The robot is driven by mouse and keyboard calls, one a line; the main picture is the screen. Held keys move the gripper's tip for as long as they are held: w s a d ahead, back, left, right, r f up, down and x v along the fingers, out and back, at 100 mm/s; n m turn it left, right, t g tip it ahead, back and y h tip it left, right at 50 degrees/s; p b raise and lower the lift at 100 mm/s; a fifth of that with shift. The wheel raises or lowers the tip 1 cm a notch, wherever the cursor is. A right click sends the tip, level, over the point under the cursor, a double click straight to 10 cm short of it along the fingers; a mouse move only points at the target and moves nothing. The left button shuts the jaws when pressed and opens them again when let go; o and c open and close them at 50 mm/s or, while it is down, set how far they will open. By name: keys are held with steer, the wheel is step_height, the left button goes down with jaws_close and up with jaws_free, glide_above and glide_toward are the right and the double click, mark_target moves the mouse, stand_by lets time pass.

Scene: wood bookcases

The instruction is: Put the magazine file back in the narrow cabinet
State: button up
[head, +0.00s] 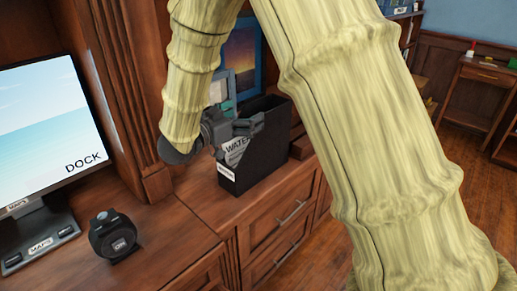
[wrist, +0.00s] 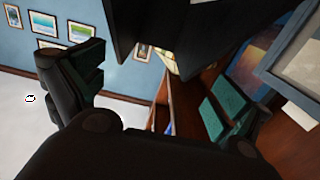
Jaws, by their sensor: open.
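The black magazine file (head: 262,158) stands upright on the wood counter, with papers reading "WATE..." and a white label on its near end. My gripper (head: 243,130) is at the file's upper left near end in the head view; whether it touches cannot be told. In the wrist view my gripper (wrist: 160,82) has its fingers wide apart, with no thing clearly held between them. A dark slab, probably the magazine file (wrist: 185,28), hangs in at the top of that view. I cannot tell which furniture is the narrow cabinet.
A monitor (head: 50,125) and a round black device (head: 115,236) are on the counter at left. Framed pictures (head: 241,58) lean behind the file. Drawers with metal handles (head: 291,212) are below. A small side table (head: 483,80) stands far right on open floor.

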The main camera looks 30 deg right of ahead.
mark_target(259, 109)
steer(key=shift+s+x, duration=0.15)
steer(key=shift+x, duration=1.15)
steer(key=shift+s+x, duration=0.2)
steer(key=shift+x, duration=1.1)
steer(key=shift+d, duration=0.1)
steer(key=c, duration=1.8)
